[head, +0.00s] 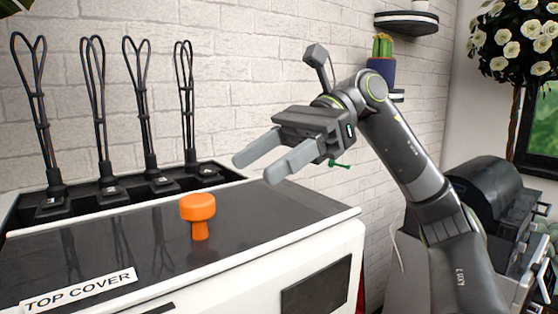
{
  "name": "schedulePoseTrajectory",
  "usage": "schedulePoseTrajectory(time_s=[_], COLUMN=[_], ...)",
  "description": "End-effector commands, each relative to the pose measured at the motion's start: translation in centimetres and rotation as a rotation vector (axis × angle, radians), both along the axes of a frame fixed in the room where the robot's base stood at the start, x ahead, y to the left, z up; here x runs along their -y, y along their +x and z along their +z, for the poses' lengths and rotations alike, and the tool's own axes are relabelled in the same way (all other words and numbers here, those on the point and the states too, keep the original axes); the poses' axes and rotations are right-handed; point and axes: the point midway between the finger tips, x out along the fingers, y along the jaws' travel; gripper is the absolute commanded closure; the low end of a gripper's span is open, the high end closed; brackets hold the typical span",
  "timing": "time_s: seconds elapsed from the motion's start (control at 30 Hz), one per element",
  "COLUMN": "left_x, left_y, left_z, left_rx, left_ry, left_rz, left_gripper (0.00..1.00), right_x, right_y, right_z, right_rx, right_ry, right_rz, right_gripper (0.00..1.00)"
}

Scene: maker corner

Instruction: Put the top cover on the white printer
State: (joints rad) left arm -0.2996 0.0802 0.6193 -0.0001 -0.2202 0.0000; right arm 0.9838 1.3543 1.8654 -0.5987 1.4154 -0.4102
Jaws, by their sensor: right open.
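A white printer body (335,251) fills the lower left. Its top is a flat dark panel (130,235) with a white strip reading "TOP COVER" (80,290) along its front left. An orange mushroom-shaped knob (198,214) stands upright on the panel. I cannot tell whether the panel is a separate cover resting on the body. My right gripper (250,170) is open and empty, raised above and to the right of the knob, its fingers pointing left and apart from it. My left gripper is out of view.
Several tall black looped cable-like pieces (141,105) stand in a black recess behind the panel, close to a white brick wall (260,50). A black rounded machine (495,195) stands at right. A shelf (407,22) and potted cactus (381,62) are behind my right arm.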

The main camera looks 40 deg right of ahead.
Motion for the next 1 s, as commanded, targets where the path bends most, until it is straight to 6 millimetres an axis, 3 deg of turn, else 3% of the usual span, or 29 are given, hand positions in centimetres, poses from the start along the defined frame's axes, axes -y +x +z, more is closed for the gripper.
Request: schedulePoseTrajectory(time_s=[0.23,0.8,1.0], left_x=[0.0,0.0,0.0], left_y=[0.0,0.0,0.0], left_z=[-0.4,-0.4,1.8], left_rx=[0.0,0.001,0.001], left_ry=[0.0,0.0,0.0], left_rz=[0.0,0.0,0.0], left_gripper=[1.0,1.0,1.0], right_x=[1.7,1.8,1.8], right_y=[-0.1,-0.1,-0.1], right_z=[0.7,0.8,2.9], right_rx=[0.001,0.001,0.001], right_ry=[0.0,0.0,0.0], right_rz=[0.001,0.001,0.001], right_gripper=[0.45,0.45,0.45])
